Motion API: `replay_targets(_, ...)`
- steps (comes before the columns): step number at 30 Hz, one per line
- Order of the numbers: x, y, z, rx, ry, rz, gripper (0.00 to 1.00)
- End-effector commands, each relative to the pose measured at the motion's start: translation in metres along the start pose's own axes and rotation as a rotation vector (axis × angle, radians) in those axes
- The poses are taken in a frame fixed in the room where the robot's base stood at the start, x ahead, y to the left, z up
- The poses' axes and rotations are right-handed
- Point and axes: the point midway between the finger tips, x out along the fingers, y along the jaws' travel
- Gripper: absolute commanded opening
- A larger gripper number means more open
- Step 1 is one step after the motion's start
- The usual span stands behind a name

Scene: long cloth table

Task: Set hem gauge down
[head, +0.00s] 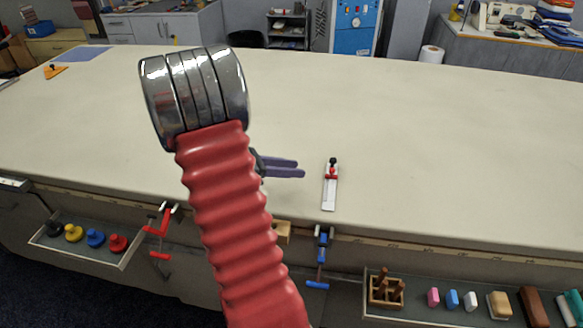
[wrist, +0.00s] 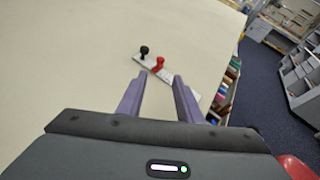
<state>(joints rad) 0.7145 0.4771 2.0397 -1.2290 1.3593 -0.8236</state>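The hem gauge (head: 330,192) is a narrow white bar with a red slider and a black knob. It lies on the pale cloth table near its front edge, just right of my gripper in the head view. My gripper (head: 301,168) has two purple fingers, partly hidden behind my red arm. In the wrist view the fingers (wrist: 158,78) are spread apart with nothing held between them. The hem gauge (wrist: 150,66) shows beyond the fingertips there, and the right finger covers part of its bar.
The cloth table (head: 430,140) is mostly clear. An orange tool (head: 54,70) and a blue mat (head: 80,54) lie at its far left. Red (head: 158,230) and blue (head: 320,257) clamps and trays of small items line the front edge. Behind stands a blue-fronted machine (head: 353,30).

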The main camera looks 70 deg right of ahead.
Motion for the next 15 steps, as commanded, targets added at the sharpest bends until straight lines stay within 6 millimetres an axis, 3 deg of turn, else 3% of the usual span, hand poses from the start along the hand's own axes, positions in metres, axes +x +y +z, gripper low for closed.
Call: replay_targets(15,-0.0038,-0.0012,0.0003,0.012,0.008,0.005,0.33)
